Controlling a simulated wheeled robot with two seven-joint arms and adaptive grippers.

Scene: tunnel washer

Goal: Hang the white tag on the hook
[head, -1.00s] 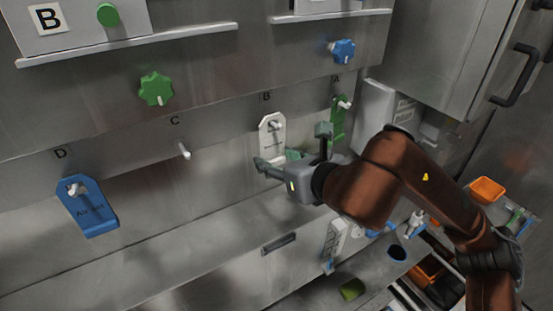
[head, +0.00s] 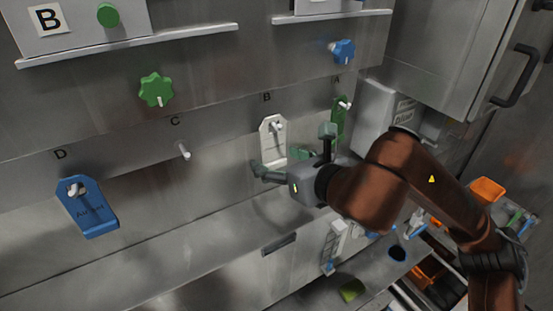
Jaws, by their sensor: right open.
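The white tag (head: 272,141) hangs at the hook (head: 277,126) under the letter B, its upper end at the peg. My right gripper (head: 290,153) is open just below and in front of the tag, with its fingers spread apart and nothing seen between them. One finger overlaps the tag's lower end in the picture; I cannot tell whether they touch. My left gripper is not in view.
A blue tag (head: 88,209) hangs on the hook under D, and a green tag (head: 338,122) on the hook under A. The hook (head: 184,151) under C is bare. A steel ledge (head: 150,260) runs below. An orange bin (head: 487,189) stands at the right.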

